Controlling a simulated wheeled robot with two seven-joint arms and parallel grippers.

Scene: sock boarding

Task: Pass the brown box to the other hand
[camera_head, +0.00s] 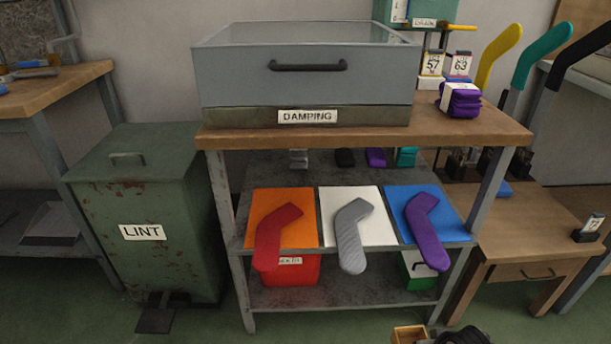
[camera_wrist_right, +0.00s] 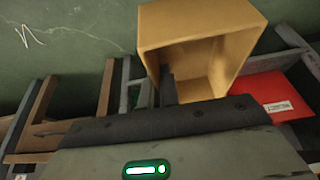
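The brown box (camera_wrist_right: 205,22) is an open, hollow box that fills the top middle of the right wrist view, its opening towards the camera. In the head view only a small part of the box (camera_head: 408,334) shows at the bottom edge. My right gripper (camera_wrist_right: 170,84) has its dark fingers at the box's left wall and appears shut on it; the far side of the grip is hidden. The dark end of my right gripper (camera_head: 465,336) also shows beside the box in the head view. My left gripper is in neither view.
A workbench (camera_head: 468,128) carries a grey DAMPING case (camera_head: 300,85) and a purple bundle (camera_head: 460,100). Its shelf holds red, grey and purple sock shapes on coloured boards. A green LINT bin (camera_head: 140,200) stands left, a low wooden table (camera_head: 530,225) right. Floor shows in front.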

